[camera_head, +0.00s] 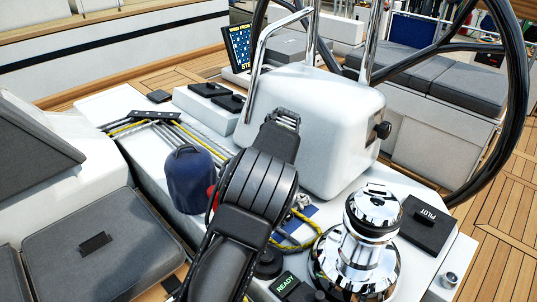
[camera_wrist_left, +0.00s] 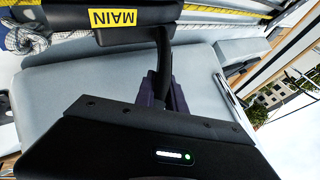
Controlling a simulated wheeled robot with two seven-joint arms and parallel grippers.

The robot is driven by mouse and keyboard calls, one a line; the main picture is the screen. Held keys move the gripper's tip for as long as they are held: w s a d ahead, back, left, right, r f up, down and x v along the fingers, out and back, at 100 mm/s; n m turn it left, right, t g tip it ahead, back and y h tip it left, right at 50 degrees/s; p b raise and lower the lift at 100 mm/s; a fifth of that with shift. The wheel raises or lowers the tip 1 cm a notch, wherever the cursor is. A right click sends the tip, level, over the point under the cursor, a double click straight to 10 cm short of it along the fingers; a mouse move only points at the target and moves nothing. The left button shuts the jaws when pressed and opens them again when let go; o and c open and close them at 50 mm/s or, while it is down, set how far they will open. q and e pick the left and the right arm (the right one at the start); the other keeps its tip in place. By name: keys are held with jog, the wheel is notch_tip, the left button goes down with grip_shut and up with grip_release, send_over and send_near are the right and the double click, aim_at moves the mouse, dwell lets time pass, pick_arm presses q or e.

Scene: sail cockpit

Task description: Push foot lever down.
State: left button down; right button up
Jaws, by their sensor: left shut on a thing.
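My left gripper (camera_wrist_left: 163,92) shows in the left wrist view with its dark fingers closed on the curved stem of a black lever (camera_wrist_left: 164,50). Just above the lever is a black part with a yellow label reading MAIN (camera_wrist_left: 116,18), upside down in this view. I cannot read any label for a foot lever. In the head view my left arm covers the middle of the console and hides the lever and the fingertips. My right gripper is in neither view.
A chrome winch (camera_head: 360,250) stands close to the right of my arm, and a blue bag (camera_head: 188,178) to its left. A white pedestal (camera_head: 320,125) and a large black wheel (camera_head: 512,100) stand behind. Yellow rope (camera_head: 296,230) lies beside the winch. A PILOT panel (camera_head: 424,222) sits at the right.

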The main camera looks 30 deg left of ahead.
pick_arm(q)
jog(key=b, duration=0.1)
jog(key=d+f+y+b, duration=0.1)
jog(key=b, duration=0.1)
jog(key=shift+s+d+f+t+y, duration=0.2)
jog(key=shift+s+d+t+y, duration=0.1)
jog(key=shift+t, duration=0.1)
jog(key=shift+d+m+y+b, duration=0.15)
jog(key=shift+m+y+b, duration=0.15)
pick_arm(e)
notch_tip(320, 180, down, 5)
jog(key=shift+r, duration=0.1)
pick_arm(q)
jog(key=shift+r, duration=0.1)
jog(key=c, duration=1.4)
grip_release()
jog(key=v, duration=0.7)
jog(key=shift+s+r, duration=0.25)
jog(key=shift+s, duration=0.05)
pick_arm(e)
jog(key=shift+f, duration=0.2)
pick_arm(q)
jog(key=shift+d, duration=0.15)
jog(key=shift+c, duration=0.4)
